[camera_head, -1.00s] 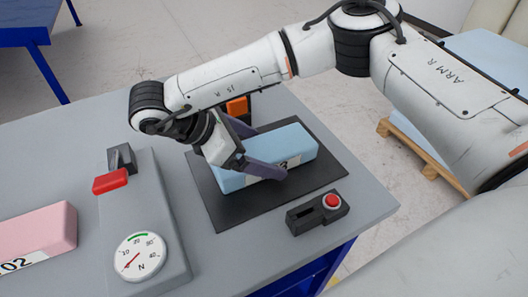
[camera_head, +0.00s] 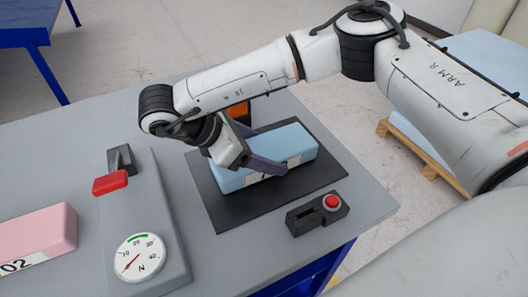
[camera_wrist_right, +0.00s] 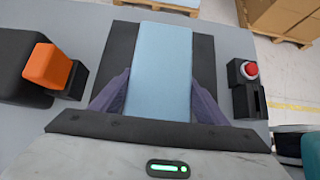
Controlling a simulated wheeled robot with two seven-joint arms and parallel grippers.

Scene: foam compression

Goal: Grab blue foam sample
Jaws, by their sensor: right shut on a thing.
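The blue foam sample (camera_head: 290,145) is a light blue block with a white label on its near side. It lies on a black mat (camera_head: 225,212) on the grey table. My right gripper (camera_head: 266,150) has one finger on each long side of the block, around its left part. In the right wrist view the block (camera_wrist_right: 160,65) sits between the two purple fingers of the right gripper (camera_wrist_right: 158,98), which is shut on it. The block appears to rest flat on the mat. My left gripper is not in view.
A grey device with a red-handled lever (camera_head: 110,182) and a dial gauge (camera_head: 140,257) stands left of the mat. A pink block (camera_head: 38,236) lies at far left. A box with a red button (camera_head: 331,202) sits near the mat. An orange-topped object (camera_wrist_right: 48,66) stands beyond.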

